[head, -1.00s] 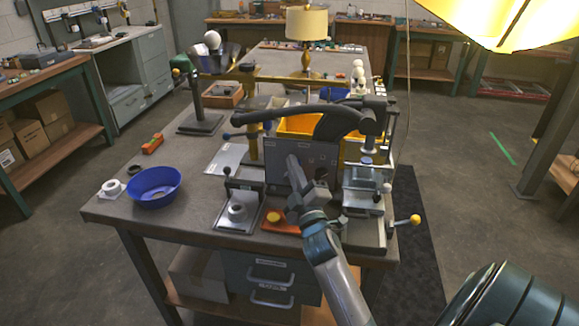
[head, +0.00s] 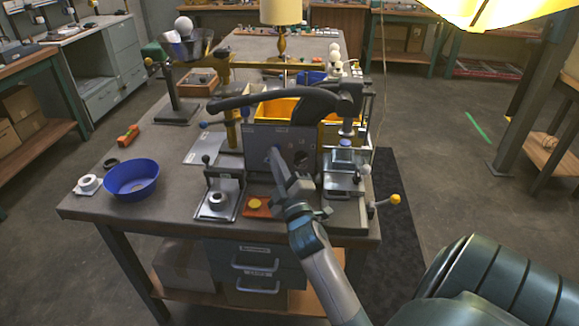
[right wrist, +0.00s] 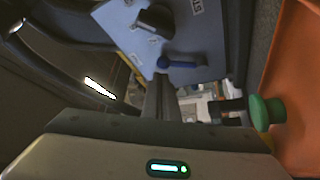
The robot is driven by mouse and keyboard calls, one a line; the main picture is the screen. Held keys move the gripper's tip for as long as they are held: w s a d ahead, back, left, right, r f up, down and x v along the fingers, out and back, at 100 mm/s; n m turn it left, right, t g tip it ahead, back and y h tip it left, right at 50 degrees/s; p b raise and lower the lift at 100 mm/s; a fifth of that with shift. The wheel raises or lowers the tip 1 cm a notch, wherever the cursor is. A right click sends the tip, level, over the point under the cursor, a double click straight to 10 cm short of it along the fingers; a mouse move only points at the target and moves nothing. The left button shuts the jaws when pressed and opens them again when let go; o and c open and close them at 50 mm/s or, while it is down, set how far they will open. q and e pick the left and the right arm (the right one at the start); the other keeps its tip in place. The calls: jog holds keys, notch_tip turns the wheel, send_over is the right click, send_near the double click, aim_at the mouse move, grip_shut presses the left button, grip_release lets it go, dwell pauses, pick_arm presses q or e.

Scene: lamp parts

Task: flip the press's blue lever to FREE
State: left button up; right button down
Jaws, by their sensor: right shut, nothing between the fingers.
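The press's grey front panel (head: 262,135) stands mid-table in the head view. The blue lever (head: 301,157) shows as a small blue spot on it, just right of my gripper's tip. In the right wrist view the blue lever (right wrist: 180,64) lies roughly sideways on the panel (right wrist: 205,35), near a dark block and small labels that I cannot read. My right gripper (head: 276,156) is shut and empty, pointing at the panel. In the right wrist view its fingers (right wrist: 161,88) end just below the lever's left end; contact cannot be told. My left gripper is out of view.
A long dark press handle (head: 240,101) arches above the panel. A metal fixture (head: 343,180) with a yellow-knobbed lever (head: 395,199) stands to the right. A small clamp stand (head: 219,195) and a blue bowl (head: 131,178) are to the left. A green knob (right wrist: 267,112) shows in the right wrist view.

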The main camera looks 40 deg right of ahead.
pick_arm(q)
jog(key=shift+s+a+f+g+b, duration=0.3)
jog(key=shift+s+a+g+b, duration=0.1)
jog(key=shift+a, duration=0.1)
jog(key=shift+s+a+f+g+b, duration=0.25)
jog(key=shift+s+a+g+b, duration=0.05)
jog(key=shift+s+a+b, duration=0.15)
pick_arm(e)
jog(key=s+a, duration=0.5)
jog(key=s, duration=0.6)
jog(key=shift+s, duration=0.4)
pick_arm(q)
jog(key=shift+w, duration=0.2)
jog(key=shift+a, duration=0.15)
pick_arm(e)
jog(key=shift+a+f, duration=0.1)
jog(key=shift+a, duration=0.1)
